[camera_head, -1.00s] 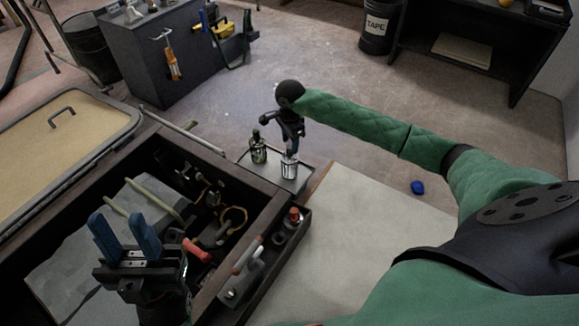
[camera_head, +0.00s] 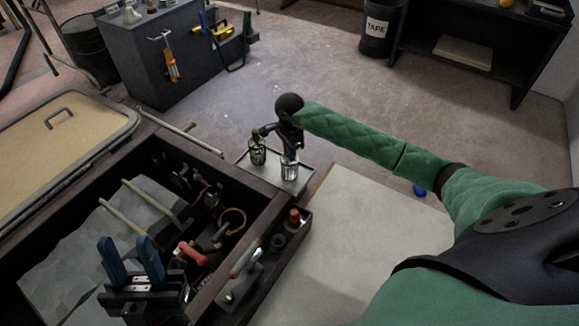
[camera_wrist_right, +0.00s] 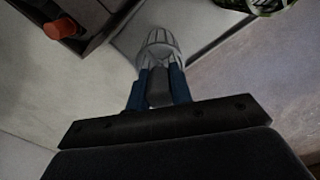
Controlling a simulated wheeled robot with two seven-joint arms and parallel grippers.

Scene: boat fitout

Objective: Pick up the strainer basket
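The strainer basket (camera_head: 290,172), a pale metallic ribbed cup, stands upright on a small grey tray (camera_head: 270,182). It also shows in the right wrist view (camera_wrist_right: 158,42), just beyond my fingertips. My right gripper (camera_head: 290,153) points down over the basket from above. In the right wrist view its two blue fingers (camera_wrist_right: 160,72) stand apart with a dark part between them, and their tips overlap the basket's near edge. Whether they touch it I cannot tell. My left gripper (camera_head: 131,250) is open and empty over the dark open compartment at the left.
A dark green jar-like item (camera_head: 257,152) stands close left of the basket on the tray. The open compartment (camera_head: 262,216) holds hoses and fittings. An orange-capped item (camera_head: 294,216) is in a side bin. A pale panel (camera_head: 350,245) lies clear at right.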

